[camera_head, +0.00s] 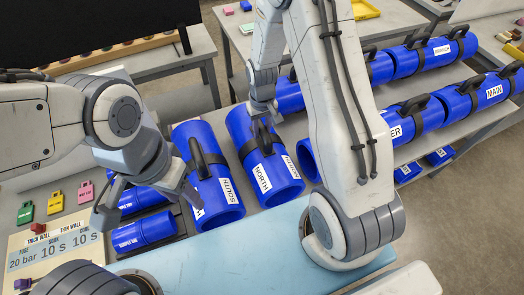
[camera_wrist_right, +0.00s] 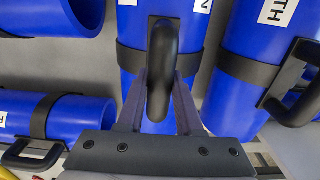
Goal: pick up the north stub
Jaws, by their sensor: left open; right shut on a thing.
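The north stub (camera_head: 268,172) is a blue pipe piece with a white NORTH label, a dark band and a black handle. It lies in the middle of the head view, beside the south stub (camera_head: 213,185). My right gripper (camera_head: 263,112) reaches down from above and is shut on the north stub's handle. In the right wrist view, the handle (camera_wrist_right: 162,60) stands between the two fingers of the right gripper (camera_wrist_right: 160,85), with the blue stub under it. I cannot tell whether the stub is lifted. My left gripper (camera_head: 145,203) is open and empty, left of the south stub.
Blue pipes labelled MAIN (camera_head: 490,95) and BRANCH (camera_head: 440,52) lie on the bench at right. Smaller blue pieces (camera_head: 145,232) lie under my left gripper. Coloured tags (camera_head: 55,203) and a settings board (camera_head: 55,250) are at left. My right arm hides part of the bench.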

